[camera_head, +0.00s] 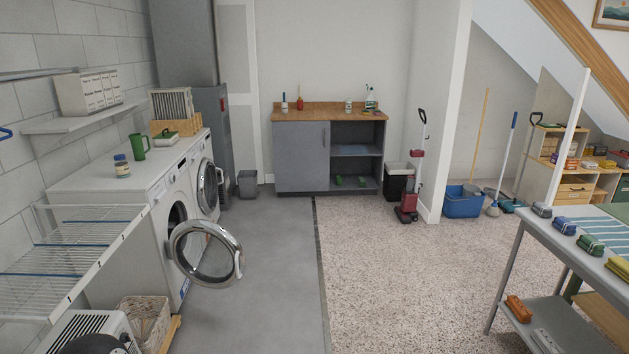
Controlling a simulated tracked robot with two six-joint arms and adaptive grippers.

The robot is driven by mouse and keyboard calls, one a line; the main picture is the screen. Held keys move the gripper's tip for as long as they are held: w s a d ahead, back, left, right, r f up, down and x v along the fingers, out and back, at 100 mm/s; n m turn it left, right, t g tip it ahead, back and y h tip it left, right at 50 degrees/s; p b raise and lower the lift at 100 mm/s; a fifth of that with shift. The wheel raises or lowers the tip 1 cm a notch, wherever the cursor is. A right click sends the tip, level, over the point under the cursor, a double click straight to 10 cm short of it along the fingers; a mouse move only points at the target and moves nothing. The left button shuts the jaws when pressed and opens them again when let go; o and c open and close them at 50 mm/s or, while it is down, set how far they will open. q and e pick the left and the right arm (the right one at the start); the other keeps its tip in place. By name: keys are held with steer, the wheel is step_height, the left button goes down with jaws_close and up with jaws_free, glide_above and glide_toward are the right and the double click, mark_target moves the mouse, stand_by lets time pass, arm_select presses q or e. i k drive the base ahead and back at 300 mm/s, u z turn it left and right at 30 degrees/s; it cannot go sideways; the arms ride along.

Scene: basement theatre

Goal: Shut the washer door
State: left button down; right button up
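The white washer (158,206) stands against the left wall, nearer of two front-loading machines. Neither of my grippers shows in the head view.
A wire drying rack (75,232) and a wicker basket (143,318) stand before the washer on the left. A green mug (138,146) and a jar (122,168) sit on top. Grey floor (278,290) right of the door is clear. A table (552,232) stands at right.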

mark_target(193, 227)
steer(key=u, duration=0.05)
steer(key=i, duration=1.35)
steer(key=u, duration=0.4)
steer(key=i, duration=1.4)
steer(key=u, duration=0.35)
steer(key=i, duration=0.75)
steer(key=u, duration=0.15)
